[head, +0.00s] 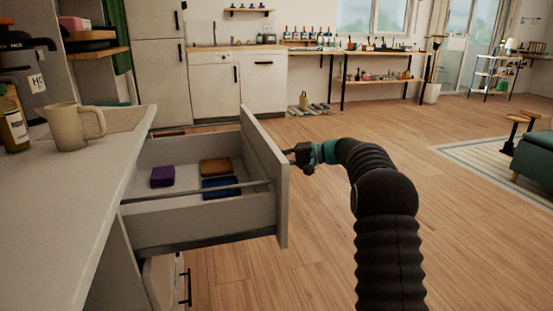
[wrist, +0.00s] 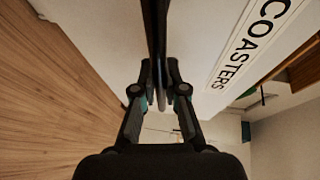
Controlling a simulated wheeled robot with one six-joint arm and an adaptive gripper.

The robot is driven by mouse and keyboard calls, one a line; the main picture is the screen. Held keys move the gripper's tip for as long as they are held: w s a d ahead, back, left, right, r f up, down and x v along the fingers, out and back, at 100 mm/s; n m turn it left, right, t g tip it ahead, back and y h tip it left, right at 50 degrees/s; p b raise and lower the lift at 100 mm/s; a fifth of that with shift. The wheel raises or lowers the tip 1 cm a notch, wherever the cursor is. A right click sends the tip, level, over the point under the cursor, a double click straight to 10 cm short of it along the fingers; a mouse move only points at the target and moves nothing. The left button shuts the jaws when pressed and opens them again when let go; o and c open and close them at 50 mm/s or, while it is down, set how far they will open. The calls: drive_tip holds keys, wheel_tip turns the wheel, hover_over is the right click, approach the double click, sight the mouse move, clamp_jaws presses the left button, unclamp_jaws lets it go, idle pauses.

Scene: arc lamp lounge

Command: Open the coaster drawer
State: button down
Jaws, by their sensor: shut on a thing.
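The coaster drawer (head: 205,229) stands pulled well out from the cabinet in the head view. Inside it lie a purple coaster stack (head: 162,177), an orange-brown one (head: 215,167) and a blue one (head: 219,187). Its front panel shows in the wrist view with a white label (wrist: 258,40) reading COASTERS. My gripper (head: 293,156) is at the outer face of the drawer front. In the wrist view its fingers are shut on the dark bar handle (wrist: 155,35). The grip's exact contact is partly hidden by the fingers.
A counter (head: 60,215) on the left holds a beige pitcher (head: 68,128) and a bottle (head: 13,128). A lower drawer (head: 161,282) below stands slightly forward. The wooden floor (head: 460,215) to the right is clear, up to a striped rug (head: 480,157).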

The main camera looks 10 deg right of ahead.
drive_tip(key=c, duration=1.2)
unclamp_jaws()
drive_tip(key=shift+d, duration=0.1)
drive_tip(key=shift+d, duration=0.1)
drive_tip(key=v, duration=1.1)
drive_tip(key=shift+d, duration=0.35)
drive_tip(key=shift+s+r, duration=0.1)
